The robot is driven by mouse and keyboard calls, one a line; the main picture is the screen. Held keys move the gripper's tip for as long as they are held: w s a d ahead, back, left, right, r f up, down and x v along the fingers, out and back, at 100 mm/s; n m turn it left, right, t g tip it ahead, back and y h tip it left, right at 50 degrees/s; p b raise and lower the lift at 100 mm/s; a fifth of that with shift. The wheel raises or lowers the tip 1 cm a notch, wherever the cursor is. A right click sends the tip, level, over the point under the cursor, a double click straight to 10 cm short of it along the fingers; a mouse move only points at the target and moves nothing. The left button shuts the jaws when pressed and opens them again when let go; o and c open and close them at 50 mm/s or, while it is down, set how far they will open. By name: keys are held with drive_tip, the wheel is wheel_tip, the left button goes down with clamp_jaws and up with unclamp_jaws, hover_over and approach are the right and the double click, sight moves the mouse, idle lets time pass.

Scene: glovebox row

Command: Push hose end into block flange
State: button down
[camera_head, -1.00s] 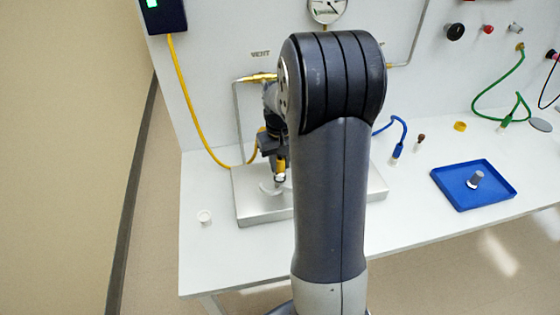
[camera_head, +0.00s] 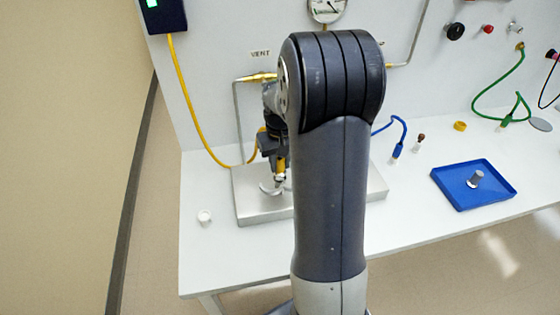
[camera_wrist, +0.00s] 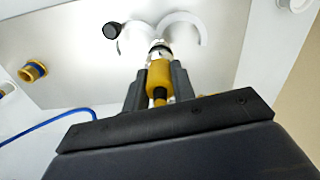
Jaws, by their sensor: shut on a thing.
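My gripper (camera_wrist: 158,85) is shut on the yellow hose end (camera_wrist: 159,75), whose metal tip points away from the wrist. In the head view the hose end (camera_head: 281,166) hangs over the metal block (camera_head: 252,206), tip downward. In the wrist view the block (camera_wrist: 75,65) fills the background. Pale curved collar pieces (camera_wrist: 182,22) sit around and beyond the tip; I take them for the block flange. The tip overlaps them in view, and I cannot tell whether it is touching or inside. My arm hides the block's middle in the head view.
The bench's front left is mostly clear.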

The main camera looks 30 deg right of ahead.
drive_tip(key=shift+f+b, duration=0.75)
drive_tip(key=shift+f, duration=0.35)
drive_tip(key=c, duration=1.1)
unclamp_jaws()
wheel_tip(320, 180, up, 11)
drive_tip(key=shift+f+b, duration=0.1)
drive_tip(key=shift+b, duration=0.25)
wheel_tip(320, 180, down, 10)
drive_tip(key=shift+f+p, duration=0.25)
drive_tip(key=shift+p, duration=0.15)
drive_tip(key=shift+r+p, duration=0.45)
